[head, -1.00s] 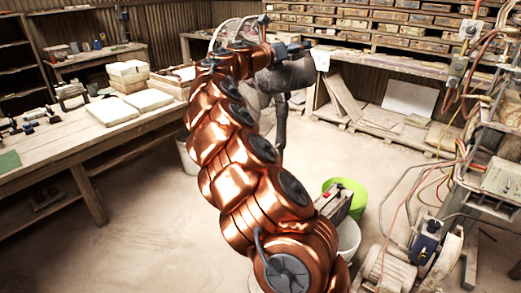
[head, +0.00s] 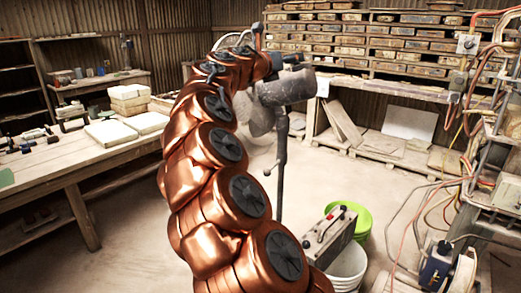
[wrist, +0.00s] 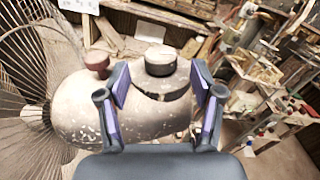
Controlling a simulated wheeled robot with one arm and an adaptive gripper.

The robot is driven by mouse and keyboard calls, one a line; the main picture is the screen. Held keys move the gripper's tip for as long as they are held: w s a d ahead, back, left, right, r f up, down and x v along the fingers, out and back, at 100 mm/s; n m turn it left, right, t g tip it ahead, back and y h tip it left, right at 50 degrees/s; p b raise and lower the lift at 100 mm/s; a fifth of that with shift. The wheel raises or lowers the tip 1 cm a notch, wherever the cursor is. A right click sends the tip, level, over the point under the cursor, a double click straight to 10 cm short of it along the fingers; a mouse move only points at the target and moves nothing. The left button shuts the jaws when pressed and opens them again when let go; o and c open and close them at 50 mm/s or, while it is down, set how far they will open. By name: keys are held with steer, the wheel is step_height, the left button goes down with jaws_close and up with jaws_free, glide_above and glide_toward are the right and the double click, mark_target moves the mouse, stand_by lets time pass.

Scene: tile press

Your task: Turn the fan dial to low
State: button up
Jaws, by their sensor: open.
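The fan shows in the wrist view, with its wire cage (wrist: 25,75) at the left and its pale, worn motor housing (wrist: 85,108) across the middle. A round dial (wrist: 160,62) with a light top and dark side stands on the housing. My gripper (wrist: 159,84) is open, with one finger to each side of the dial; I cannot tell whether either touches it. A smaller dark red knob (wrist: 97,62) sits left of the fingers. In the head view my gripper (head: 291,57) is at the fan's grey motor (head: 287,88); the dial is not distinguishable there.
The fan's stand (head: 281,165) rises from the floor. A lime green bucket (head: 356,218), a white bucket (head: 348,268) and a grey box (head: 329,238) stand right of my arm. A workbench (head: 60,160) is at left, cabled machinery (head: 470,190) at right. Floor between is partly clear.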

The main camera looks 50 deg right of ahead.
steer(key=s+a+f+m+y+p, duration=0.2)
steer(key=a+f+m, duration=0.3)
steer(key=a, duration=0.3)
steer(key=s+a+f+m+y+p, duration=0.2)
steer(key=s+a+f+m+y, duration=0.2)
steer(key=a, duration=0.4)
steer(key=s+a+f+m+y+p, duration=0.2)
steer(key=s+a+f+m+y, duration=0.1)
steer(key=a+f+m, duration=0.3)
steer(key=shift+s+a+f+m+t+y, duration=0.4)
steer(key=shift+s+a, duration=0.35)
steer(key=shift+a, duration=0.4)
steer(key=s+a+f+m+g+y, duration=0.1)
steer(key=s+a+f+m+y, duration=0.1)
steer(key=s+a+f, duration=0.3)
steer(key=s+a+f+m+g+y, duration=0.1)
steer(key=s+a+f, duration=0.4)
steer(key=a, duration=0.8)
steer(key=s+a+f+m+g+y, duration=0.1)
steer(key=s+a+f+m+y, duration=0.2)
steer(key=a, duration=0.7)
step_height(320, 180, down, 5)
steer(key=s+y, duration=0.2)
steer(key=shift+s+r, duration=0.15)
steer(key=shift+s, duration=0.15)
steer(key=shift+c, duration=0.3)
